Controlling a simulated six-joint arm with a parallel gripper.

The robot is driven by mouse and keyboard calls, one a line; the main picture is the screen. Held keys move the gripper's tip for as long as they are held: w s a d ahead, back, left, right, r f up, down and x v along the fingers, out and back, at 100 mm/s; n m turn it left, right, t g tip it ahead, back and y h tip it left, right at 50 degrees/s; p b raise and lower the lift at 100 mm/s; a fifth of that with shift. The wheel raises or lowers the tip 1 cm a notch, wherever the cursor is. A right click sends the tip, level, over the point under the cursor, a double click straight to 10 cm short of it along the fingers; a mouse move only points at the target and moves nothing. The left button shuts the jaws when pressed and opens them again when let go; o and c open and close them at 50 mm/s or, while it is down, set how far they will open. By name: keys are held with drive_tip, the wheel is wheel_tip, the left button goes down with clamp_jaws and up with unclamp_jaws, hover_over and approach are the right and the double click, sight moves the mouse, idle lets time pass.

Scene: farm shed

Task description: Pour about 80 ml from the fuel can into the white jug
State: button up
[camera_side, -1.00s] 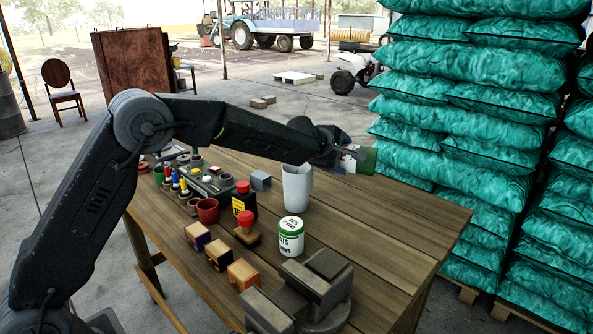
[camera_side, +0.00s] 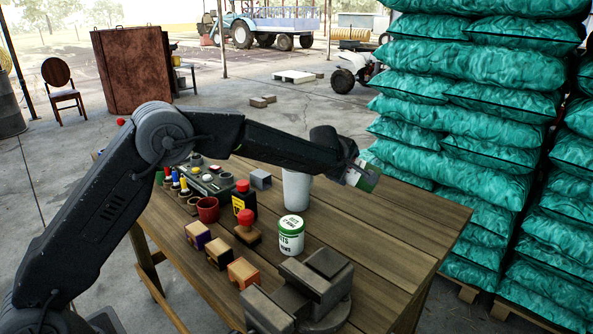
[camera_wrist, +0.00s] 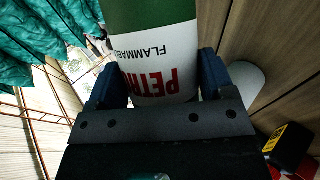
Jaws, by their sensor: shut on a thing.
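The fuel can (camera_side: 369,182) is green and white. In the wrist view, the can (camera_wrist: 152,50) shows an upside-down label reading PETRO and FLAMMABLE. My gripper (camera_side: 352,174) is shut on it, with dark blue fingers on both sides in the wrist view (camera_wrist: 160,88). The can is tilted, its green end pointing down and right in the side view, to the right of the jug. The white jug (camera_side: 296,189) stands upright on the table; a pale rounded shape at right in the wrist view (camera_wrist: 246,80) is probably it. The can's opening and any liquid are hidden.
A white-green tub (camera_side: 290,238), a red-topped stamp (camera_side: 246,228), a black-yellow bottle (camera_side: 243,202), a red cup (camera_side: 207,210) and a grey block (camera_side: 261,179) stand near the jug. Green sacks (camera_side: 470,120) rise beyond the table. The table's right side (camera_side: 400,225) is clear.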

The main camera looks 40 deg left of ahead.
drive_tip(key=shift+s+m+g+y, duration=0.1)
drive_tip(key=shift+m+g+y, duration=0.3)
drive_tip(key=shift+y, duration=0.1)
idle(1.7)
drive_tip(key=shift+s+a+f+m+y, duration=0.15)
drive_tip(key=shift+f+m+y, duration=0.15)
drive_tip(key=shift+f+y, duration=0.3)
drive_tip(key=shift+s+a+r+m+g+y, duration=0.1)
drive_tip(key=shift+a+r+m+g+y, duration=0.25)
drive_tip(key=shift+y, duration=0.25)
wheel_tip(320, 180, down, 4)
drive_tip(key=m+g+y, duration=0.1)
drive_tip(key=m+y, duration=0.1)
drive_tip(key=y, duration=0.1)
drive_tip(key=shift+d+f+b, duration=0.1)
drive_tip(key=shift+d+b, duration=0.05)
drive_tip(key=shift+b, duration=0.25)
drive_tip(key=m+y, duration=0.1)
drive_tip(key=y, duration=0.1)
drive_tip(key=m+g+y, duration=0.1)
drive_tip(key=shift+f+m+y, duration=0.25)
drive_tip(key=shift+f+y, duration=0.1)
drive_tip(key=shift+y, duration=0.05)
idle(1.2)
